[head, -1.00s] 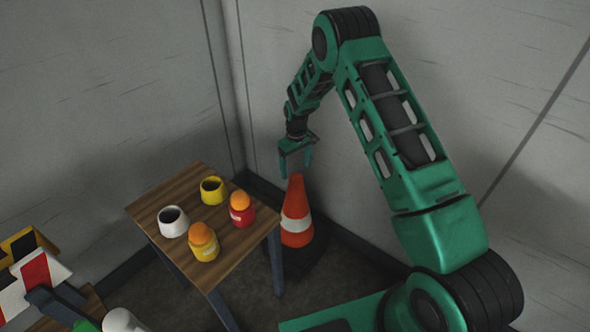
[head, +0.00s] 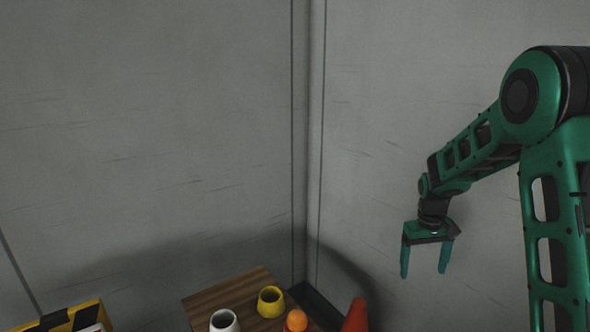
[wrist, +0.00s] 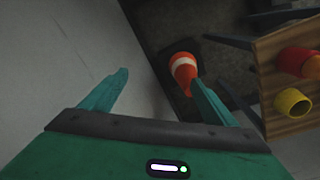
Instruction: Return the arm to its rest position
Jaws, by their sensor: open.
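My gripper (head: 425,262) hangs at the right in the head view, its two green fingers pointing down and spread apart. Nothing is between them. My green arm reaches to it from the right edge in a bent pose, in front of the pale wall. In the wrist view my gripper (wrist: 160,92) also shows open and empty, above the floor near the wall. The orange cone (wrist: 183,66) with a white band stands below, beyond the fingers and apart from them; its tip (head: 356,314) shows at the bottom of the head view.
A wooden table (head: 235,292) holds a white pot (head: 224,322), a yellow pot (head: 271,302) and an orange-topped jar (head: 297,320). A black and yellow striped board (head: 75,317) is at lower left. Pale walls (head: 150,120) meet in a corner behind.

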